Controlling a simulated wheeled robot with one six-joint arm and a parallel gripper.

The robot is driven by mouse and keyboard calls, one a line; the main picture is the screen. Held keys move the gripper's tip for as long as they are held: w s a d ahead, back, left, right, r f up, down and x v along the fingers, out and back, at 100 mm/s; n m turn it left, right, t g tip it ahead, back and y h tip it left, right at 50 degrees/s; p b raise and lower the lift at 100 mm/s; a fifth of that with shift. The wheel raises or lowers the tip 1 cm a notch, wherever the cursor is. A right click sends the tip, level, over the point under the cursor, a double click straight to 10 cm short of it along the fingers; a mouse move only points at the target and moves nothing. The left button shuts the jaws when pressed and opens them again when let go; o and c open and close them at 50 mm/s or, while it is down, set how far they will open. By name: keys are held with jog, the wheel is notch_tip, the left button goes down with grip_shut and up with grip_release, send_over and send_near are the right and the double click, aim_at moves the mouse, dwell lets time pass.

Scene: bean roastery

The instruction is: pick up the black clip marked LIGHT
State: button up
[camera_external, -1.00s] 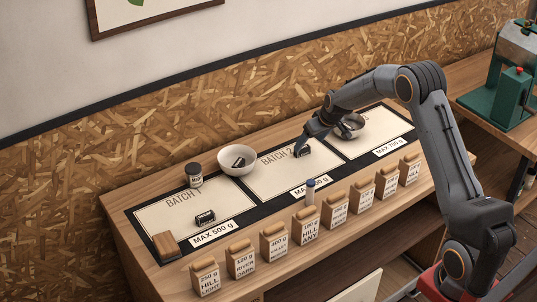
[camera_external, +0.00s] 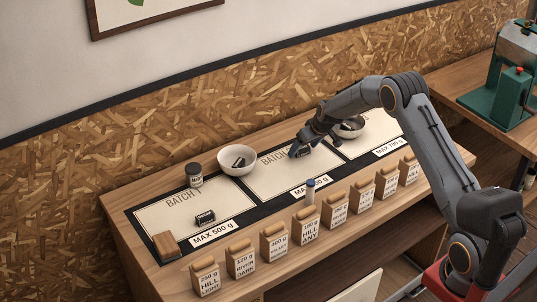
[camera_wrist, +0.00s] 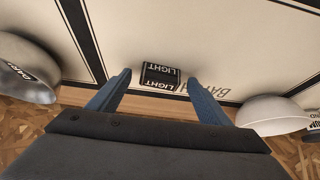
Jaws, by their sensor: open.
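The black clip marked LIGHT (camera_wrist: 160,75) lies on the cream BATCH 2 panel in the wrist view, its white lettering readable. My gripper (camera_wrist: 158,78) is open, with one blue-grey finger to the left of the clip and the other to its right. Neither finger visibly touches it, and the height gap is hard to judge. In the external view my gripper (camera_external: 303,147) is low over the same panel, near its back right part. It largely hides the clip there.
A white bowl (camera_external: 237,172) with a black clip inside stands left of my gripper. A metal bowl (camera_wrist: 30,83) with a DARK label is on the other side. Another black clip (camera_external: 205,217) lies on the BATCH 1 panel. Several labelled bags line the front edge, with a blue-capped vial (camera_external: 310,190) behind them.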

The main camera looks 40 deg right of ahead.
jog(key=shift+f, duration=0.1)
jog(key=c, duration=1.1)
jog(key=shift+w, duration=0.1)
